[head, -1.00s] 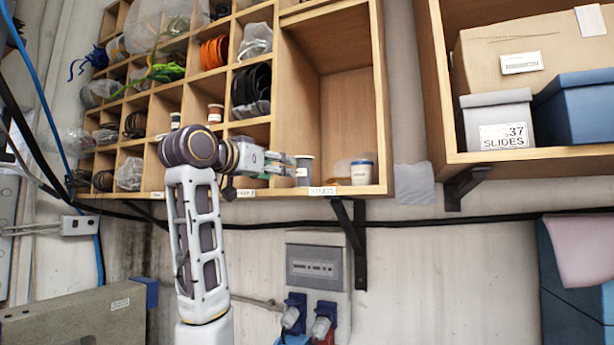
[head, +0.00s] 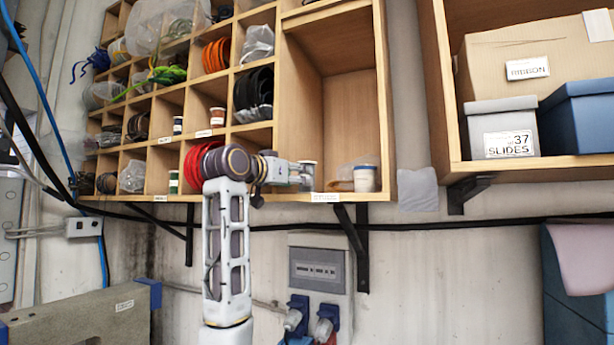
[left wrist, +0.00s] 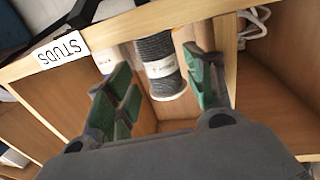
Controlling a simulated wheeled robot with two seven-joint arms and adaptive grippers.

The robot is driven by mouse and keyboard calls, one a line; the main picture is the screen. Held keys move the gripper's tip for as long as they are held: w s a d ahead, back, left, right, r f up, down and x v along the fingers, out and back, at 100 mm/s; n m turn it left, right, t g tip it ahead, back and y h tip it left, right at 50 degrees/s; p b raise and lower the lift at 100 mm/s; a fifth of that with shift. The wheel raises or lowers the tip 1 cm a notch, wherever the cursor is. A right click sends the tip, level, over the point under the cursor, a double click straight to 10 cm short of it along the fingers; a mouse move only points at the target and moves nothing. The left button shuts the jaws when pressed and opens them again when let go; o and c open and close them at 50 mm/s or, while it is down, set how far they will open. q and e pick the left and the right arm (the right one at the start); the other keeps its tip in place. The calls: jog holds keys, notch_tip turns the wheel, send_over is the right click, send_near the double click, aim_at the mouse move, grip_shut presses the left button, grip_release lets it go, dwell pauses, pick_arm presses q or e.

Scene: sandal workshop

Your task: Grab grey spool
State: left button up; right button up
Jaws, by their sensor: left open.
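The grey spool (left wrist: 160,62) has dark grey thread and a white label band. It stands in the studs compartment and also shows in the head view (head: 308,174), partly hidden by my left gripper (head: 291,174). In the left wrist view my left gripper (left wrist: 160,78) is open, with green-padded fingers on either side of the spool. The fingers do not visibly grip it. How deep the spool sits between the fingertips is hard to tell. My right gripper is not in view.
The wooden shelf (head: 387,110) has dividers and a front lip around the spool. A white tub (head: 364,179) stands right of it in the same compartment. Red coils (head: 200,160) lie left, behind my arm. A wall socket box (head: 317,265) is below.

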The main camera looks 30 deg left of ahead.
pick_arm(q)
jog(key=shift+w, duration=0.5)
jog(key=shift+w, duration=0.1)
jog(key=shift+w+d+p, duration=0.2)
jog(key=shift+w+p, duration=0.35)
jog(key=shift+w, duration=0.8)
jog(key=shift+w+d+p, duration=0.15)
jog(key=shift+w+p, duration=0.4)
jog(key=shift+w, duration=0.75)
jog(key=c, duration=0.8)
jog(key=shift+r, duration=0.15)
jog(key=shift+c, duration=0.2)
jog(key=shift+r+b, duration=0.5)
jog(key=shift+r, duration=1.05)
jog(key=shift+s+a, duration=0.1)
jog(key=shift+s, duration=0.55)
jog(key=s+a+b, duration=0.2)
jog(key=s+b, duration=0.3)
jog(key=s, duration=1.1)
jog(key=shift+s+b, duration=0.35)
jog(key=shift+s, duration=0.05)
